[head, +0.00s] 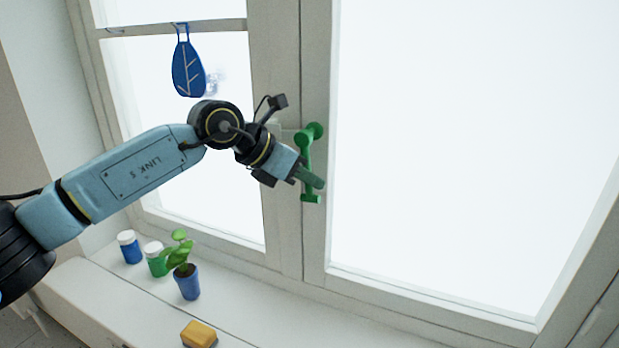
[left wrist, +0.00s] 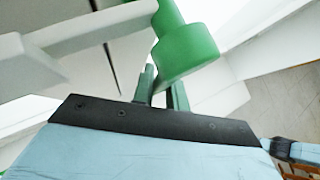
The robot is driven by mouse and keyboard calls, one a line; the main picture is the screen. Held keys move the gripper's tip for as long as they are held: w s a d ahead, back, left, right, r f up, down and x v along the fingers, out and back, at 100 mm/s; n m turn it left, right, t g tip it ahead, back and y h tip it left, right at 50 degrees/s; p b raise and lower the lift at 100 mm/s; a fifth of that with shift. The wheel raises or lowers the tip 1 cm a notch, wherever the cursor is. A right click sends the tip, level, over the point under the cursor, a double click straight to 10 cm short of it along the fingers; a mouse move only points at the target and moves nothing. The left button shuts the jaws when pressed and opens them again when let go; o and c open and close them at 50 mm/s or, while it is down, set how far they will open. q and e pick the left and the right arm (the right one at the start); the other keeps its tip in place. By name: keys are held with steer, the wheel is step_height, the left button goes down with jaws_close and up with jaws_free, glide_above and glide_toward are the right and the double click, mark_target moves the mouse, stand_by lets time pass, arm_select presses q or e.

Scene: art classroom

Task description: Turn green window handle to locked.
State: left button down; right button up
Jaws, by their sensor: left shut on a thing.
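The green window handle (head: 309,150) is mounted on the window's middle frame post. Its round hub is at the top and its lever hangs almost straight down, ending in a wider green end. My left gripper (head: 310,178) reaches in from the left and is shut on the handle's lever, below the hub. In the left wrist view, a thick green cylinder of the handle (left wrist: 186,52) rises just beyond the fingers (left wrist: 162,88), and the grasped part is mostly hidden. My right gripper is not in view.
A blue leaf-shaped ornament (head: 187,68) hangs before the left pane. On the sill (head: 270,318) stand a blue jar (head: 130,250), a green jar (head: 156,263), a potted plant (head: 187,283) and a yellow block (head: 199,334). The space before the right pane is clear.

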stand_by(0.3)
arm_select(q)
steer(key=c, duration=1.4)
jaws_free()
steer(key=shift+a+r, duration=0.1)
steer(key=b+v, duration=0.3)
steer(key=v, duration=1)
steer(key=shift+a, duration=0.1)
